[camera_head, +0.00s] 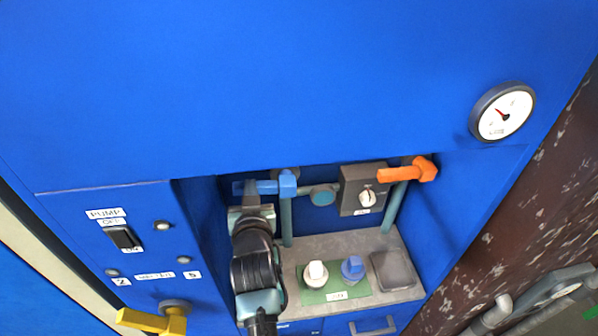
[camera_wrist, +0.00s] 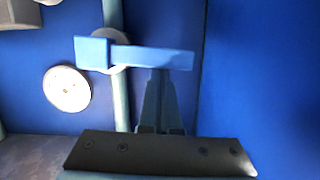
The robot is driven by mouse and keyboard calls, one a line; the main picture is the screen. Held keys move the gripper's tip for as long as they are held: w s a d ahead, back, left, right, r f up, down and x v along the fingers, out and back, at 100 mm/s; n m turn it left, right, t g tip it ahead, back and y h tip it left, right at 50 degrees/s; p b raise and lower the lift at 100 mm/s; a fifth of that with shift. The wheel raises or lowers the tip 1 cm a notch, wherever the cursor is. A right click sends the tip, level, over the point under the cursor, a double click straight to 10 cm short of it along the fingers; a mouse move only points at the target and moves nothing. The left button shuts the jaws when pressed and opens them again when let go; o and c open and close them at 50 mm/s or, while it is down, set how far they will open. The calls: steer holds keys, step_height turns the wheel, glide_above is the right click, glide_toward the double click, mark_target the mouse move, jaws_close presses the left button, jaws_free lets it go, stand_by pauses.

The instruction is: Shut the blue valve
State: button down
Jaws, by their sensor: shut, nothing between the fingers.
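The blue valve (camera_head: 287,183) sits on a vertical teal pipe at the back of the recess. Its lever points left in the head view and lies crosswise to the pipe. In the wrist view the blue lever (camera_wrist: 150,58) runs level to the right from its block-shaped hub. My gripper (camera_head: 251,190) is at the lever's free part in the head view. In the wrist view my gripper (camera_wrist: 161,78) is shut and empty, its fingertips right at the lever's lower edge. I cannot tell whether they touch it.
An orange valve (camera_head: 408,173) and a grey box with a knob (camera_head: 364,189) are to the right. White (camera_head: 315,273) and blue (camera_head: 352,268) knobs stand on the shelf below. The recess's left wall (camera_head: 205,230) is close to my arm. A yellow handle (camera_head: 150,322) is lower left.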

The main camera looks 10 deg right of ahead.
steer(key=shift+a+f, duration=0.1)
steer(key=shift+f, duration=0.2)
stand_by(0.4)
step_height(320, 180, up, 5)
steer(key=p, duration=0.3)
steer(key=f+b+v, duration=0.1)
steer(key=b+v, duration=0.1)
steer(key=v, duration=0.7)
steer(key=shift+s+r+b, duration=0.15)
steer(key=shift+s+b, duration=0.2)
steer(key=shift+s, duration=0.15)
